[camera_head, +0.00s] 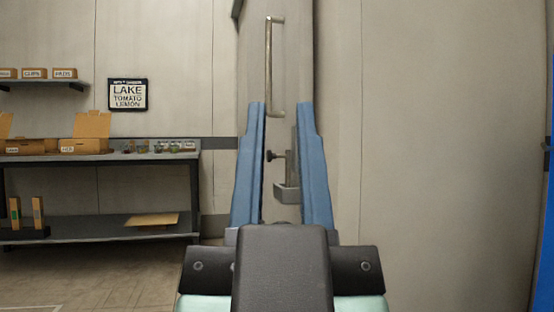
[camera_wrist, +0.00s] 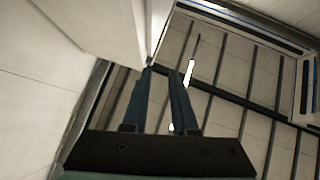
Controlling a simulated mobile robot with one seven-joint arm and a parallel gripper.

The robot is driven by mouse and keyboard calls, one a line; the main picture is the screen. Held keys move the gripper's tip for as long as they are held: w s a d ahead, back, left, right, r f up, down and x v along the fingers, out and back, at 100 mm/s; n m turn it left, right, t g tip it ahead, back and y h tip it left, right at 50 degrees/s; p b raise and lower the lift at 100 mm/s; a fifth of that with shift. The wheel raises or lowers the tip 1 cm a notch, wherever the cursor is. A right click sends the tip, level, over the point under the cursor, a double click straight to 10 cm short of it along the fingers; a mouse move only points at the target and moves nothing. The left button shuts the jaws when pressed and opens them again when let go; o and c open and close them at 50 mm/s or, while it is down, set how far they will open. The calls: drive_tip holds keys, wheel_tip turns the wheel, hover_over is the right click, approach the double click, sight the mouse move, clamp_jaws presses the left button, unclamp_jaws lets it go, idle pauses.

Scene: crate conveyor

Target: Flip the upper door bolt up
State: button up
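In the head view, my gripper (camera_head: 280,106) has two blue fingers pointing up and away, with a gap between them; it is open and empty. Through that gap shows a door bolt (camera_head: 290,170) with a dark knob (camera_head: 271,155) sticking out to the left and a grey bracket (camera_head: 287,193) below it. The fingers frame the bolt in the picture, but I cannot tell whether they touch it. Whether it is the upper bolt is unclear, as no other bolt shows. In the wrist view, my fingers (camera_wrist: 161,72) are apart and the bolt cannot be made out.
A vertical metal door handle (camera_head: 269,65) is above the bolt. A plain pale panel (camera_head: 440,150) fills the right side. At left, a workbench (camera_head: 100,158) carries cardboard boxes (camera_head: 85,135) and small items, with a shelf above. The wrist view looks up at ceiling beams (camera_wrist: 240,103).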

wheel_tip(320, 180, up, 19)
drive_tip(key=p, duration=1.6)
drive_tip(key=shift+f+p, duration=0.2)
drive_tip(key=shift+p, duration=0.1)
clamp_jaws()
drive_tip(key=shift+f, duration=0.15)
drive_tip(key=shift+w, duration=0.15)
